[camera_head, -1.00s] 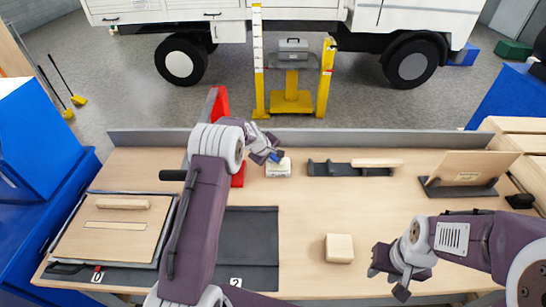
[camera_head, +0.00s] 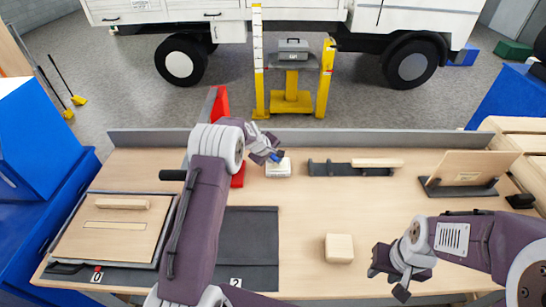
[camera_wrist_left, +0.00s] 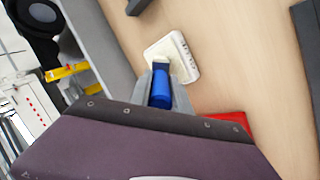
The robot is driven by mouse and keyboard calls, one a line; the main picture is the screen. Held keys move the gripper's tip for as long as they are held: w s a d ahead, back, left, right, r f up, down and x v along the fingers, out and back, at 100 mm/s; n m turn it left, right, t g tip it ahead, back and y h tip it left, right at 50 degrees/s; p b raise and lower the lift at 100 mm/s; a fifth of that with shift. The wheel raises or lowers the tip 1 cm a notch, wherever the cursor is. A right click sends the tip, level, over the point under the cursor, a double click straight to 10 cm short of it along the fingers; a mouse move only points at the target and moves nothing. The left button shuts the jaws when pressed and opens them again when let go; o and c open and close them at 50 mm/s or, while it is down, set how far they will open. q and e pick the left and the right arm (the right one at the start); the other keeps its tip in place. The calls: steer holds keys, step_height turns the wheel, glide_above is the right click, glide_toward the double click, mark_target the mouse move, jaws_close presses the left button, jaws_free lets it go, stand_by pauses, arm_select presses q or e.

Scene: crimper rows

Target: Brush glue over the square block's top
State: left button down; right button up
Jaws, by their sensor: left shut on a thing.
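The square block (camera_head: 339,248) is pale wood and lies flat on the bench, right of the dark mat, with nothing on top. My left gripper (camera_head: 272,158) is at the back of the bench, far from the block. It is shut on a blue-handled brush (camera_wrist_left: 161,88). The brush's far end meets a white glue container (camera_head: 278,170) with a cream-coloured inside; in the left wrist view the container (camera_wrist_left: 190,52) is just beyond the brush. The bristles are hidden. My right gripper (camera_head: 386,280) is open and empty, right of the block.
A dark rack with a wooden bar (camera_head: 377,162) stands right of the container. A tilted board on a dark stand (camera_head: 460,187) is at the right. A red object (camera_head: 238,177) is beside my left arm. A wooden panel (camera_head: 118,230) lies left. The bench's middle is clear.

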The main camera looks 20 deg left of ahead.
arm_select(q)
step_height(320, 180, up, 7)
steer(key=p, duration=0.6)
steer(key=shift+f, duration=0.1)
stand_by(0.3)
